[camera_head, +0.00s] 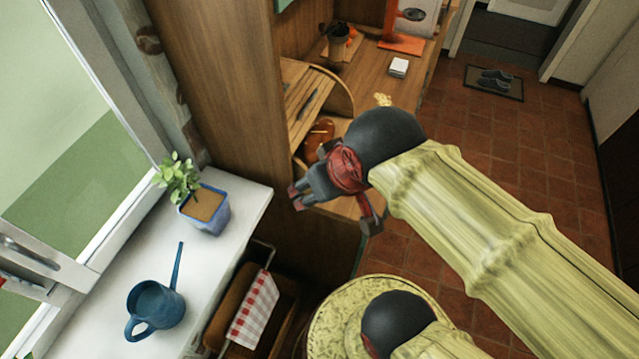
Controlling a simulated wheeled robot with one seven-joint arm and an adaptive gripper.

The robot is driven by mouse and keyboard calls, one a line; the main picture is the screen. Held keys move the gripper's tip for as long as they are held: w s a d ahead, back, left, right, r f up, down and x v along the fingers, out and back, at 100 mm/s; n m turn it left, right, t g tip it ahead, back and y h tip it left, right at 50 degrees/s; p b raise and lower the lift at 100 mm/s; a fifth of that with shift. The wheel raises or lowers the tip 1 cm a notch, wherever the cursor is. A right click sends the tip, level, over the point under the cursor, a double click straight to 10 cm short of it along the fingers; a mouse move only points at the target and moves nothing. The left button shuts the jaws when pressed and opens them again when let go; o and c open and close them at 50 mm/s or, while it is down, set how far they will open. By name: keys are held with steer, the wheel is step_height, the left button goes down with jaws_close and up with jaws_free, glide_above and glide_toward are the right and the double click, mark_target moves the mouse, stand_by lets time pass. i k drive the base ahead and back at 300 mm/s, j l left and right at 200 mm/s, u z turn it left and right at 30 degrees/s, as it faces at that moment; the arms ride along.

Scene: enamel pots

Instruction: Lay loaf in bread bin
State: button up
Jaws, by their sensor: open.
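The wooden bread bin (296,84) with a curved side stands on the wooden counter against the cupboard, above centre. A glossy brown loaf (317,138) with a pale mark lies at the bin's near, lower side, partly hidden by my gripper. I cannot tell whether it lies inside the bin or just in front of it. My gripper (335,208) is open, its fingers spread apart, with nothing seen between them. It is in front of the loaf and below it in the picture, at the counter's near end. The gap between gripper and loaf is unclear.
A white sill at left holds a potted plant (205,207) and a blue watering can (157,304).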

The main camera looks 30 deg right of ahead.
mark_target(322, 132)
steer(key=k+l, duration=0.1)
steer(key=l, duration=0.25)
steer(key=i+l+z, duration=0.1)
steer(key=l, duration=0.35)
steer(key=i+l+z, duration=0.15)
steer(key=l, duration=0.3)
steer(key=k+l, duration=0.05)
